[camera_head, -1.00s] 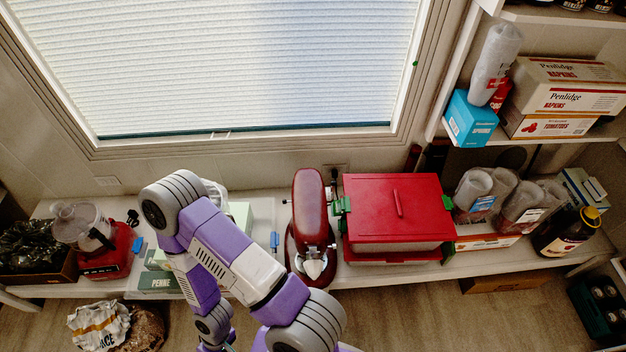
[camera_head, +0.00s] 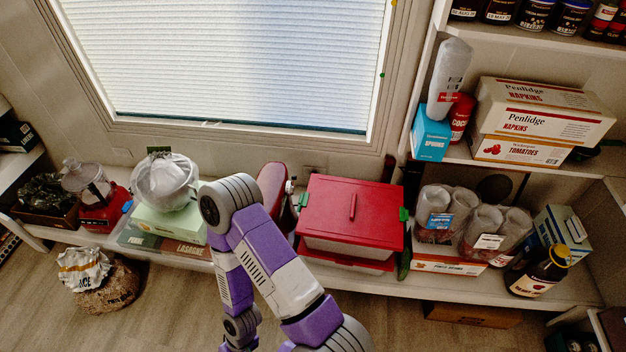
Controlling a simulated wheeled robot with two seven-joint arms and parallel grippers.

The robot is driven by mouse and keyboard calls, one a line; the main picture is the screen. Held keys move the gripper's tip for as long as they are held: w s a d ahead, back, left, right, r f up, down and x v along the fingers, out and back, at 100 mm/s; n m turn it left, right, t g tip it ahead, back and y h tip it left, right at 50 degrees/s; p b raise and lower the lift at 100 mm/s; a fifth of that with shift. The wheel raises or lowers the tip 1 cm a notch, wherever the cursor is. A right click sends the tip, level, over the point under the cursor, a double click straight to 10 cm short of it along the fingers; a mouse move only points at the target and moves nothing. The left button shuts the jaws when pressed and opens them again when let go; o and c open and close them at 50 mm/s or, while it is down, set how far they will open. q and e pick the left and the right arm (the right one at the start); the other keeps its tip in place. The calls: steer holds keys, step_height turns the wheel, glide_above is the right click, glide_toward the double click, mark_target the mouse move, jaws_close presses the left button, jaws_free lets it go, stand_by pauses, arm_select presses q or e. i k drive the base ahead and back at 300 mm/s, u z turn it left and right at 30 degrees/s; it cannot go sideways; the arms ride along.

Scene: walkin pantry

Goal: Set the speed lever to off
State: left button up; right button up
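A dark red stand mixer (camera_head: 273,183) stands on the low shelf under the window, left of a red-lidded bin. My purple and white arm covers most of it; only its head and a small part of its right side show. A small light knob (camera_head: 291,186) shows on the mixer's right side; I cannot tell whether it is the speed lever or how it is set.
The red-lidded bin (camera_head: 353,212) stands close to the mixer's right. A red food processor (camera_head: 101,215) is farther left. Cup stacks and a dark bottle (camera_head: 537,270) are at right. A sack (camera_head: 97,281) lies on the floor.

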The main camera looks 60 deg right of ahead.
mark_target(291, 190)
steer(key=z, duration=1.1)
steer(key=i, duration=0.05)
steer(key=z, duration=0.15)
